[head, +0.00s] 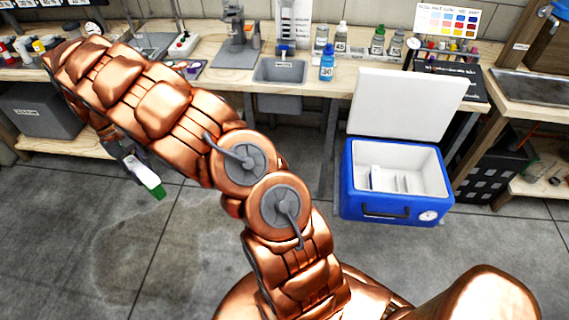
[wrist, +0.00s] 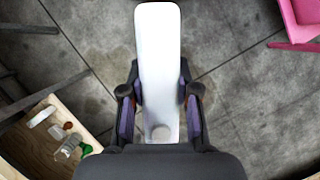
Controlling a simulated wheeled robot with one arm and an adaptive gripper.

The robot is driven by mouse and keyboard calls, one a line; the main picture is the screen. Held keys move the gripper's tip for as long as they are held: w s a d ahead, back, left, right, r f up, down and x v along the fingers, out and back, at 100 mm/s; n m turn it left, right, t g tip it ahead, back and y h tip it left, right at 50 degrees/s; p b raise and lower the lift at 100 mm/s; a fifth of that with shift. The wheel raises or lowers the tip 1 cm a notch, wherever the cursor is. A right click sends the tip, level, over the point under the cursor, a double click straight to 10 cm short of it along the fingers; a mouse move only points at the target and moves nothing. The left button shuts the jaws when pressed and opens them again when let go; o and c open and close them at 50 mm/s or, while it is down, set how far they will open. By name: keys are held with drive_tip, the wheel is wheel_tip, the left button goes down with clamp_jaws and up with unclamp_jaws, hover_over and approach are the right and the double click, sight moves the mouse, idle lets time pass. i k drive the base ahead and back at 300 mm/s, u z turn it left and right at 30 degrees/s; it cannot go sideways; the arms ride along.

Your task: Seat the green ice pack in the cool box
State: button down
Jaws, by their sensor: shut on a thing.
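The ice pack (head: 144,175) is a slim white slab with a green end, at the left of the head view. My gripper (head: 129,150) is shut on it and holds it above the floor, green end down. In the wrist view, the white pack (wrist: 159,60) lies between the two fingers of my gripper (wrist: 160,97); its green end does not show there. The blue cool box (head: 395,208) stands at the right, well apart from my gripper. Its white lid (head: 405,105) is open, and upright white pieces show inside.
A wooden workbench (head: 330,75) runs along the back with bottles, a sink (head: 279,70) and tools. A grey bin (head: 45,110) sits on a low shelf at left. A wooden bench (head: 530,112) stands at right. Floor between is clear.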

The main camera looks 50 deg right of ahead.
sight(417, 191)
drive_tip(key=i, duration=0.7)
drive_tip(key=z, duration=2.45)
drive_tip(key=i, duration=0.5)
drive_tip(key=z, duration=0.1)
